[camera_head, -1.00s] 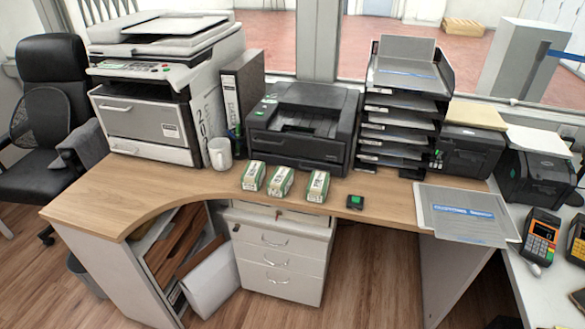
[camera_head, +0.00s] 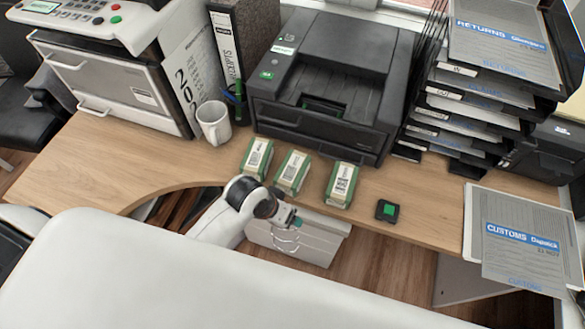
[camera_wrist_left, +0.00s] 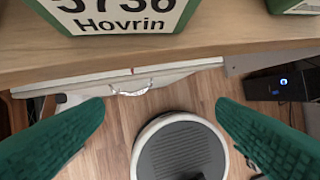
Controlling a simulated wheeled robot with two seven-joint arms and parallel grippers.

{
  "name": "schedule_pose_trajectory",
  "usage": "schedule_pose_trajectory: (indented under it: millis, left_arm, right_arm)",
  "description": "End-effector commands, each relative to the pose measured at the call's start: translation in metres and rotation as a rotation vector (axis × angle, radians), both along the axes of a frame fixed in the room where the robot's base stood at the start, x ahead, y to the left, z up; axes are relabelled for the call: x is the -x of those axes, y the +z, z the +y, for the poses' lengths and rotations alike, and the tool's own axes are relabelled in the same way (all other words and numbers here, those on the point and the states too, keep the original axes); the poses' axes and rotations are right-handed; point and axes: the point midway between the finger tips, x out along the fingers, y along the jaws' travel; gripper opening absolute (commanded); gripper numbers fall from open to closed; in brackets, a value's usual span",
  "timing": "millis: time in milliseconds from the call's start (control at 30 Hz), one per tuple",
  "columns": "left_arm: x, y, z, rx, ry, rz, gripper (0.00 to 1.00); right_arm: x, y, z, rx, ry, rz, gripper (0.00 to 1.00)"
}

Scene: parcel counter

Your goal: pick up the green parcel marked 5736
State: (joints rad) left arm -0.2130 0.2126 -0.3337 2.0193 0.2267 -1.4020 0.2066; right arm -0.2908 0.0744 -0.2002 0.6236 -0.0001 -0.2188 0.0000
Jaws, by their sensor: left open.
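Three small green-and-white parcels stand in a row on the wooden counter: left (camera_head: 256,158), middle (camera_head: 291,172) and right (camera_head: 341,184). Their numbers are too small to read in the head view. In the left wrist view, the parcel marked 5736 Hovrin (camera_wrist_left: 120,18) stands at the top, left of centre, partly cut off. My left gripper (camera_head: 287,217) is at the counter's front edge, just in front of the middle parcel. Its green fingers (camera_wrist_left: 160,120) are wide apart with nothing between them, below the parcel in the wrist view. My right gripper is out of view.
Another parcel (camera_wrist_left: 293,5) shows at the wrist view's top right. A black printer (camera_head: 325,85) stands behind the row, a white mug (camera_head: 213,122) to the left, and a small black device with a green top (camera_head: 387,210) to the right. Drawers (camera_head: 300,240) lie below the counter edge.

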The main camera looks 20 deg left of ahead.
Motion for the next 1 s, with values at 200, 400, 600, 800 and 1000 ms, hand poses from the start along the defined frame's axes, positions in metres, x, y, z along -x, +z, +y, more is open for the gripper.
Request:
schedule_pose_trajectory:
  millis: [200, 400, 600, 800, 1000]
  left_arm:
    - [-0.001, 0.085, -0.025, 0.047, -0.082, -0.021, 0.8]
    - [-0.014, 0.108, -0.044, 0.058, -0.136, 0.02, 0.8]
    - [-0.037, 0.118, -0.051, 0.023, -0.155, 0.086, 0.8]
    - [-0.072, 0.135, -0.033, -0.09, -0.09, 0.19, 0.8]
    - [-0.099, 0.154, -0.005, -0.185, 0.027, 0.262, 0.8]
  right_arm:
    - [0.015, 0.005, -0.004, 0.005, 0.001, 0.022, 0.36]
    - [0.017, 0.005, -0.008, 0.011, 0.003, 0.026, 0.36]
    - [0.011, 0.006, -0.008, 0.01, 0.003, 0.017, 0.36]
    - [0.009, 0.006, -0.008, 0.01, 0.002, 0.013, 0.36]
    - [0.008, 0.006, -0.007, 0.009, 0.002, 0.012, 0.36]
